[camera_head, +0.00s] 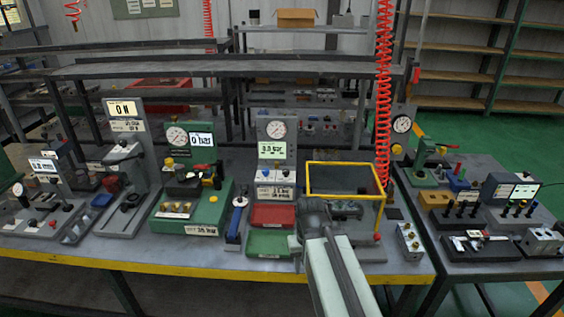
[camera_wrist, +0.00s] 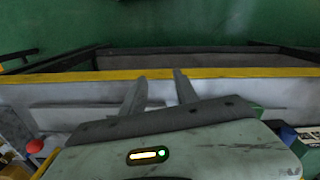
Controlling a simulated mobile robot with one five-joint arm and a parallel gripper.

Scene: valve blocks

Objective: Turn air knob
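No knob has a readable label saying air, so I cannot tell which one the task names. A yellow knob (camera_head: 169,162) sits below a round gauge near a "0 bar" display on the green valve block (camera_head: 206,213). Another yellow knob (camera_head: 396,149) is below the gauge at the right. A red knob (camera_head: 377,237) is on the yellow-framed box; a red knob (camera_wrist: 35,146) also shows in the wrist view. My gripper (camera_head: 342,207) is in front of that box, away from the gauge knobs. In the wrist view its two fingers (camera_wrist: 160,76) are apart with nothing between them.
The yellow-framed box (camera_head: 345,164) stands behind my gripper. A red tray (camera_head: 272,216) and a green tray (camera_head: 269,243) lie to its left. A coiled red hose (camera_head: 382,90) hangs behind. The bench has a yellow front edge (camera_head: 200,270). A second bench stands at the right.

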